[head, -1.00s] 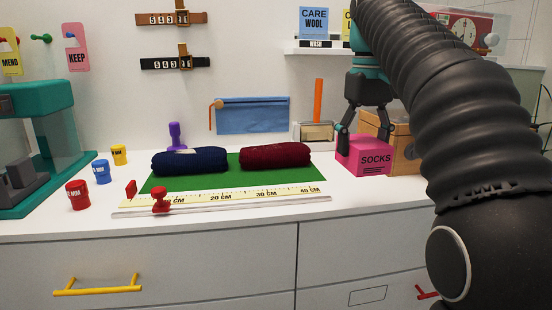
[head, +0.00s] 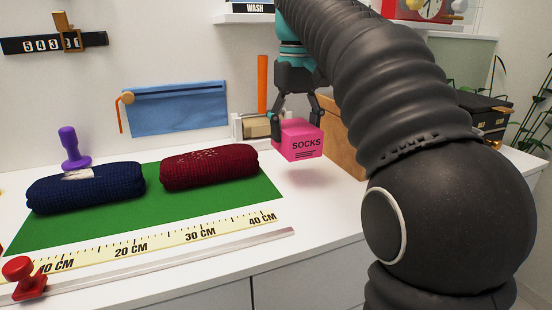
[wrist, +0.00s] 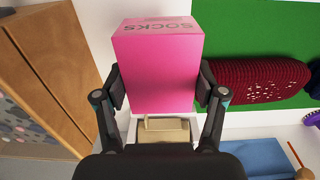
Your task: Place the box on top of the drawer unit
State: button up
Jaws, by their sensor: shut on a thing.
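The pink box marked SOCKS (head: 301,146) is between the fingers of my gripper (head: 297,119). My gripper is shut on its sides and holds it a little above the white top, with a shadow below. In the wrist view the box (wrist: 155,75) sits between both finger pads. A wooden unit (head: 345,142) stands just right of the box, partly hidden by my arm; its wooden side also shows in the wrist view (wrist: 58,60). The white unit (head: 325,215) under everything has drawer fronts along its front.
A green mat (head: 215,205) with a navy roll (head: 85,188) and a dark red roll (head: 210,166) lies left of the box. A ruler (head: 165,240) lies in front. A black case (head: 480,112) is at the right. White surface in front of the box is clear.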

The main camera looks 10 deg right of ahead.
aim_at(294, 180)
jog(key=shift+f+b, duration=0.4)
jog(key=shift+f, duration=2.85)
jog(key=shift+f, duration=0.15)
jog(key=o, duration=1.2)
